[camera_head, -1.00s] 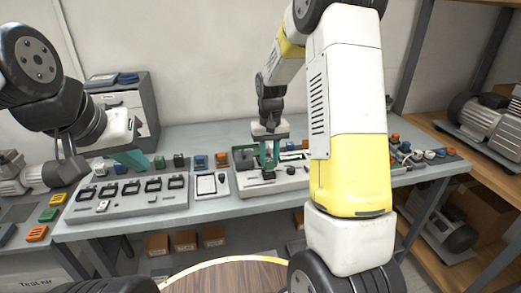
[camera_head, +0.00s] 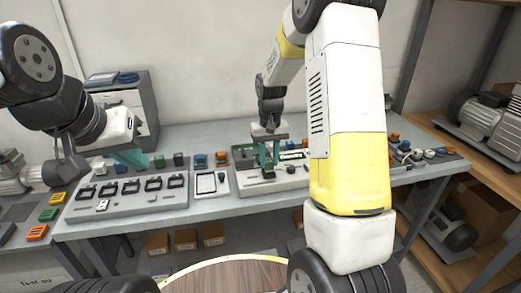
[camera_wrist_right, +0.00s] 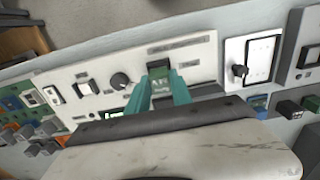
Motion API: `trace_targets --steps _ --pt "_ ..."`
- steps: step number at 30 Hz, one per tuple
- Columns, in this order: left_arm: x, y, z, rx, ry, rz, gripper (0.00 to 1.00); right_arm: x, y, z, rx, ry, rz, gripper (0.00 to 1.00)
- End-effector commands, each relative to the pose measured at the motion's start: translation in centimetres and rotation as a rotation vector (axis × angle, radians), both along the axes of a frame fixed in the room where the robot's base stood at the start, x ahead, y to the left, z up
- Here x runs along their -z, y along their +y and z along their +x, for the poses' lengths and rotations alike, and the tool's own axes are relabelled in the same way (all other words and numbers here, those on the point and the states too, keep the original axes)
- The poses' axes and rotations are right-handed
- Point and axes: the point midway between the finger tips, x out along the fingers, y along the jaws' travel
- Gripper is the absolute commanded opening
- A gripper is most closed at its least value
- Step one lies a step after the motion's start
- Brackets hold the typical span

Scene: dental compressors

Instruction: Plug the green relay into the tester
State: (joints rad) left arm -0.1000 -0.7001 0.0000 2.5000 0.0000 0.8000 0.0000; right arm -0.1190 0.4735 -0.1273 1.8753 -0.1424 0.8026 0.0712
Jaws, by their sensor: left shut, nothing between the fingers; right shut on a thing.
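The tester is a pale panel (camera_wrist_right: 200,58) with a knob and small display; in the head view its pale case (camera_head: 290,180) stands on the bench. My right gripper (camera_head: 268,163) is over the tester, fingers pointing down. My left gripper (camera_head: 133,158) is shut and empty above the bench at left.
A grey rack with dark sockets (camera_head: 128,205) and a white-faced device (camera_head: 206,184) stand left of the tester. Several coloured relays line the bench behind them. Connectors and small parts (camera_head: 410,155) lie at the right. Shelves with compressors (camera_head: 490,120) are further right.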

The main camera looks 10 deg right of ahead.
Motion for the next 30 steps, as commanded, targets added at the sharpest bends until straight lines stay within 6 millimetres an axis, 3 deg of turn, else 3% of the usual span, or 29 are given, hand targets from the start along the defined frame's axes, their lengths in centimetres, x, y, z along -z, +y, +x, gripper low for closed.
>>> trace_targets --steps 30 --pt "0.0 0.0 0.0 0.0 0.0 0.0 0.0 1.3 0.0 0.0 0.0 0.0 0.0 0.0"
